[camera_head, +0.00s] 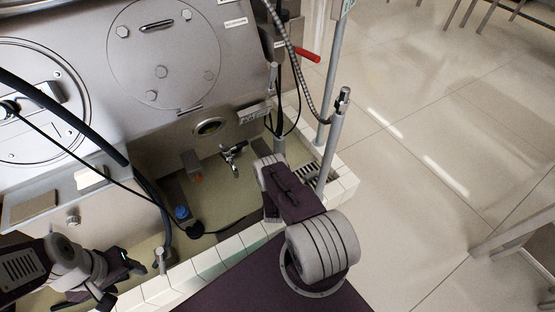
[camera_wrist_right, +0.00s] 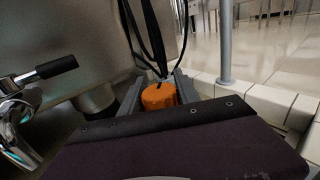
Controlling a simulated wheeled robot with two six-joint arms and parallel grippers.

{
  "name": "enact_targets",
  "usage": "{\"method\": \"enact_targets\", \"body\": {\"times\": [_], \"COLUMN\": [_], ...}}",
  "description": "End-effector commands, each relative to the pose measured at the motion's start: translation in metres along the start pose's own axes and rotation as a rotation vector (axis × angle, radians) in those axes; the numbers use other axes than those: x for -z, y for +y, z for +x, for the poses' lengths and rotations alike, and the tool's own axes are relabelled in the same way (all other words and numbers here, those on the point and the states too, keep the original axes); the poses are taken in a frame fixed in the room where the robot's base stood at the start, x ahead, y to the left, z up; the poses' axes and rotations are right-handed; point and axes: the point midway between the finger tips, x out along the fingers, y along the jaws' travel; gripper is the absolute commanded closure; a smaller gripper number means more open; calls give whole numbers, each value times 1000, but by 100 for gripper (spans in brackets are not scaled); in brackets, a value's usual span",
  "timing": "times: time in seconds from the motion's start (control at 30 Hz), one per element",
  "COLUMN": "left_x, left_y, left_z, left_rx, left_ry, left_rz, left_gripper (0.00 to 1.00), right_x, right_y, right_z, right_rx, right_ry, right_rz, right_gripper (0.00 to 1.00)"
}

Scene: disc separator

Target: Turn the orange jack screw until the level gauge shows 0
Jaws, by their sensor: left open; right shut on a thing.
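In the right wrist view an orange jack screw head (camera_wrist_right: 159,96) stands between the two grey fingers of my right gripper (camera_wrist_right: 163,88), which is shut on it. In the head view my right forearm hides that gripper and the screw. My left gripper (camera_head: 120,281) is open and empty at the lower left of the head view, above the tiled kerb. A small grey box with a display (camera_head: 254,112) on the machine's lower right may be the level gauge. Its reading is too small to tell.
A chrome tap (camera_head: 232,151) stands beside the right gripper. Another orange part (camera_head: 196,178) and a blue knob (camera_head: 181,212) sit in the basin. Black cables hang near the screw. A grey post (camera_head: 329,155) rises by the white tiled kerb (camera_head: 345,180).

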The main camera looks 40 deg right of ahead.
Motion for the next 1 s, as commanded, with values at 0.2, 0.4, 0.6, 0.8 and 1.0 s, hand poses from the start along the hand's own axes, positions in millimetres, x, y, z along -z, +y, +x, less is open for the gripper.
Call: {"method": "enact_targets", "body": {"times": [0.2, 0.4, 0.6, 0.8, 1.0], "left_x": [0, 0, 1, 3, 4], "left_y": [0, 0, 0, 1, 1], "left_z": [0, 0, -12, -33, -40], "left_rx": [0, 0, 0, 0, 0], "left_ry": [0, 0, 0, 0, 0], "left_rz": [0, 0, 0, 0, 0], "left_gripper": [41, 41, 41, 41, 41], "right_x": [0, 0, -3, -4, -1], "right_y": [0, 0, 1, 2, 1], "right_z": [0, 0, -17, -63, -88], "right_rx": [0, 1, -1, -5, -2], "right_ry": [0, 0, 4, 4, 0], "right_rz": [-1, -1, -3, -3, -1], "right_gripper": [41, 41, 41, 41, 41]}}
